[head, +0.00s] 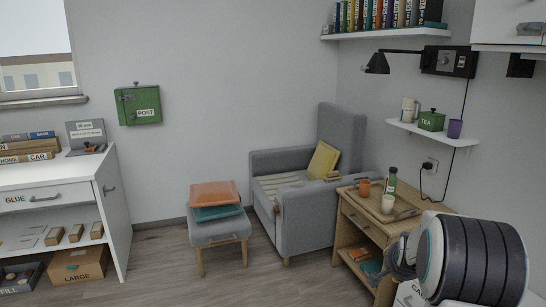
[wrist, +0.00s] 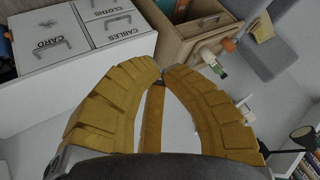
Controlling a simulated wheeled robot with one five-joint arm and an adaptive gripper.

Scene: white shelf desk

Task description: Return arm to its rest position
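My gripper (wrist: 163,67) shows in the wrist view as thick yellow-brown ribbed fingers curving inward. Their tips come together at the top middle, with a narrow strip of the same colour between them. Nothing is seen held in it. In the head view my arm (head: 470,260) fills the lower right corner as a dark ribbed cylinder with a pale ring. It hides part of the white furniture at the bottom right. The fingers cannot be made out clearly in the head view.
A wooden side table (head: 359,204) with a green bottle (head: 391,181) and cups stands beside the arm. White drawers (wrist: 75,50) lie beyond the fingers. A grey armchair (head: 306,225), a footstool (head: 219,231) and a white shelf desk (head: 110,205) stand farther off. Floor in the middle is clear.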

